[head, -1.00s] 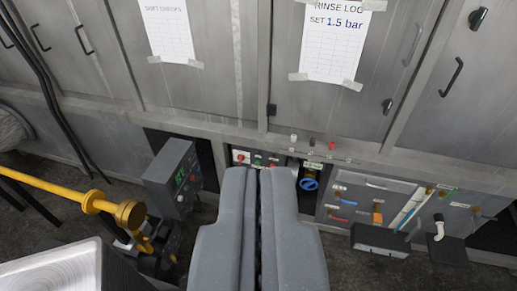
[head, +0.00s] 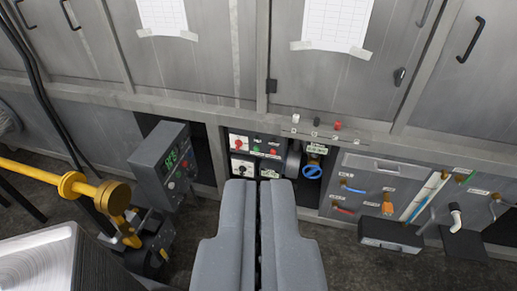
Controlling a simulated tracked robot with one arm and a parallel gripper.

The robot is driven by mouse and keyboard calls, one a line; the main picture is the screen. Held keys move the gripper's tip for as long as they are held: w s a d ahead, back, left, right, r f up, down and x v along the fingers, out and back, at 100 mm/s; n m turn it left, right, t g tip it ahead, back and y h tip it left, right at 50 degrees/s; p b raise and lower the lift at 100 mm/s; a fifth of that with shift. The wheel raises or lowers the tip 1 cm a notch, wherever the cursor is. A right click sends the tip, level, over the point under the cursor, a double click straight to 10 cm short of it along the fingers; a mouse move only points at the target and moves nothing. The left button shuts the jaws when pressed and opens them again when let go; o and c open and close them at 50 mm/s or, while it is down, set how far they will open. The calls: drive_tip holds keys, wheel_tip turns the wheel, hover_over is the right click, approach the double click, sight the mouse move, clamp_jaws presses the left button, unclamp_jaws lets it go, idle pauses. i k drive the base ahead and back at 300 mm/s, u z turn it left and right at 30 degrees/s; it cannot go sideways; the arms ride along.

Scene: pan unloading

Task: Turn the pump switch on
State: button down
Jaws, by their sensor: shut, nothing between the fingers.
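A small control panel (head: 257,141) is set in the lower recess of the grey cabinets, just beyond my gripper. It carries a white plate with a red rotary switch (head: 238,144), a green button (head: 257,149), a red button (head: 273,152) and a second white plate with a dark knob (head: 240,171). The labels are too small to read, so I cannot tell which one is the pump switch. My gripper (head: 259,183) is shut and empty, its fingers pointing at the panel. The fingertips hide the panel's lower edge, and I cannot tell how far they are from it.
A blue valve wheel (head: 312,171) is right of the panel. A grey box with a green display (head: 166,165) stands to the left, near a yellow bar (head: 40,173). A hose panel (head: 372,187) is on the right. A metal pan-like thing (head: 40,262) fills the lower left.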

sight(238, 143)
drive_tip(key=u, duration=0.05)
drive_tip(key=k, duration=0.6)
drive_tip(key=z, duration=0.15)
drive_tip(key=i, duration=1.15)
drive_tip(key=u, duration=0.6)
drive_tip(key=i, duration=0.75)
drive_tip(key=u, duration=0.65)
